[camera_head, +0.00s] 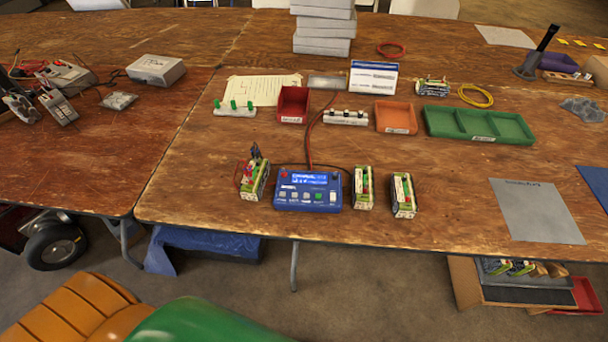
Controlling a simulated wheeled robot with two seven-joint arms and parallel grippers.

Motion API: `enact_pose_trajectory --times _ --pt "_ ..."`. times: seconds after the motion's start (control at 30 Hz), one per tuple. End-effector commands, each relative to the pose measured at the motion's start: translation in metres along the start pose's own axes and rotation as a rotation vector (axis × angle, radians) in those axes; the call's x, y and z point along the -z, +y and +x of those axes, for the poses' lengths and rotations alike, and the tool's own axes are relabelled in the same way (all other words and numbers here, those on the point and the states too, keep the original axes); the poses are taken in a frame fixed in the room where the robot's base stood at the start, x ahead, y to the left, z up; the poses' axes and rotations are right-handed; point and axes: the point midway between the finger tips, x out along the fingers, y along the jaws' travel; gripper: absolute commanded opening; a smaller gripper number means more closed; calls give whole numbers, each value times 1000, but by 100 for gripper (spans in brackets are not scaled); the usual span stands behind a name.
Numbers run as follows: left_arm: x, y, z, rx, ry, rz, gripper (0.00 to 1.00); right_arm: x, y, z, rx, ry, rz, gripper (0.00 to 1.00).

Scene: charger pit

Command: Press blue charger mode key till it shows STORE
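The blue charger (308,206) sits near the front edge of the table, left of the picture's middle. Its lit blue screen (309,180) faces up, with text too small to read surely; I cannot tell which mode it shows. A row of small keys lies below the screen, pale ones with a green one (318,197) toward the right. A small red spot shows at its upper left corner. Red and black leads run from its back. Neither of my grippers is in view, and nothing covers the charger.
Battery packs stand beside the charger: one at left (262,184), two at right (363,188) (404,195). Behind are a red bin (293,104), an orange tray (396,117) and a green tray (480,124). A grey mat (537,211) lies at right. Bare table lies between.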

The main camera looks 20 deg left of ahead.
Motion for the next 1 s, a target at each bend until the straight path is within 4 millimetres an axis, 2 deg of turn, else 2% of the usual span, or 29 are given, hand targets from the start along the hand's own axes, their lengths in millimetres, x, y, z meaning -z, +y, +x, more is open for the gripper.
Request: enact_pose_trajectory --times 0.17,0.2,0.43,1.0 --pt "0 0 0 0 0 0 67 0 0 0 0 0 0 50" --pt "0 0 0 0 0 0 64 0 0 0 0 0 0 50" --pt "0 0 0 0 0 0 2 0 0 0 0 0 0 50" --pt "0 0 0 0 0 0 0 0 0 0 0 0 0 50"
